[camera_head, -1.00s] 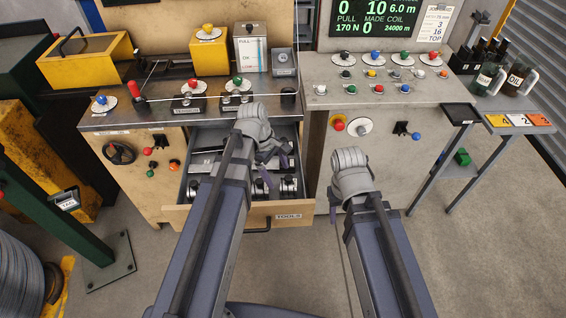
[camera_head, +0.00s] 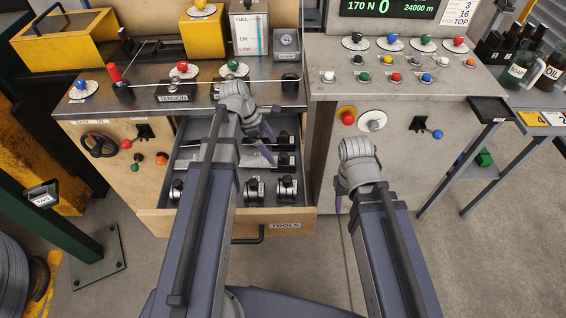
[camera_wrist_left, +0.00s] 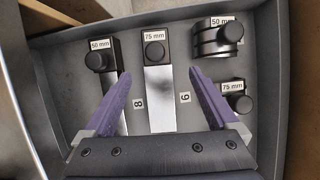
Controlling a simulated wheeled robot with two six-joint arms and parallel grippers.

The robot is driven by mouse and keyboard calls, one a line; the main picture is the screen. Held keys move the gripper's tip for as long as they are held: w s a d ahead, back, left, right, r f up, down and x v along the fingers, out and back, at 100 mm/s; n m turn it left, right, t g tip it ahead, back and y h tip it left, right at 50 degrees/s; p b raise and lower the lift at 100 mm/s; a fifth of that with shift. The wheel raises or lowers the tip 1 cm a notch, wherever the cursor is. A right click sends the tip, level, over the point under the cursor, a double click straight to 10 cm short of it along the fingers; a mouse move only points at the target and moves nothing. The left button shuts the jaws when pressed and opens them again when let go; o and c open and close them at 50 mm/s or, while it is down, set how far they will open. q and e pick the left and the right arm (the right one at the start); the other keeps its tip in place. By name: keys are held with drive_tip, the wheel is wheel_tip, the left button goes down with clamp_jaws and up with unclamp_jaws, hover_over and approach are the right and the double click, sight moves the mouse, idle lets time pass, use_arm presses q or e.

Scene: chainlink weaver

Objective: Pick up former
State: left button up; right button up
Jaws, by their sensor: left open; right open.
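An open drawer (camera_head: 295,215) labelled TOOLS holds the tooling. In the left wrist view, two flat bars with black knobs lie in it: one labelled 75 mm (camera_wrist_left: 161,105) and one labelled 50 mm (camera_wrist_left: 108,75). Round pieces labelled 50 mm (camera_wrist_left: 217,38) and 75 mm (camera_wrist_left: 237,97) lie to their right. I cannot tell from labels which is the former. My left gripper (camera_wrist_left: 160,75) is open and empty above the drawer, its fingers either side of the 75 mm bar, apparently not touching it. It also shows in the head view (camera_head: 266,143). My right gripper (camera_head: 339,203) points down, right of the drawer.
Several round pieces (camera_head: 254,190) sit at the drawer's front. The bench (camera_head: 140,100) with knobs overhangs the drawer's back. A grey control cabinet (camera_head: 400,180) stands close to the right. Open floor lies in front.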

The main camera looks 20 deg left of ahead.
sight(281, 161)
use_arm(q)
drive_tip(key=shift+w+f, duration=0.25)
drive_tip(key=shift+f, duration=0.3)
drive_tip(key=shift+w, duration=0.15)
drive_tip(key=shift+d+f+b, duration=0.1)
drive_tip(key=shift+f+b, duration=0.25)
drive_tip(key=shift+b, duration=0.25)
drive_tip(key=shift+b+x, duration=0.75)
drive_tip(key=shift+x, duration=0.1)
drive_tip(key=shift+d, duration=0.1)
use_arm(e)
drive_tip(key=f, duration=0.3)
drive_tip(key=shift+w+f, duration=0.2)
drive_tip(key=shift+w, duration=0.2)
use_arm(q)
drive_tip(key=shift+f, duration=0.1)
use_arm(e)
drive_tip(key=shift+f, duration=0.1)
use_arm(q)
drive_tip(key=b+x, duration=0.4)
drive_tip(key=x, duration=0.1)
drive_tip(key=shift+d+b, duration=0.2)
drive_tip(key=shift+b, duration=0.2)
use_arm(e)
wheel_tip(281, 161, down, 4)
drive_tip(key=shift+f, duration=0.2)
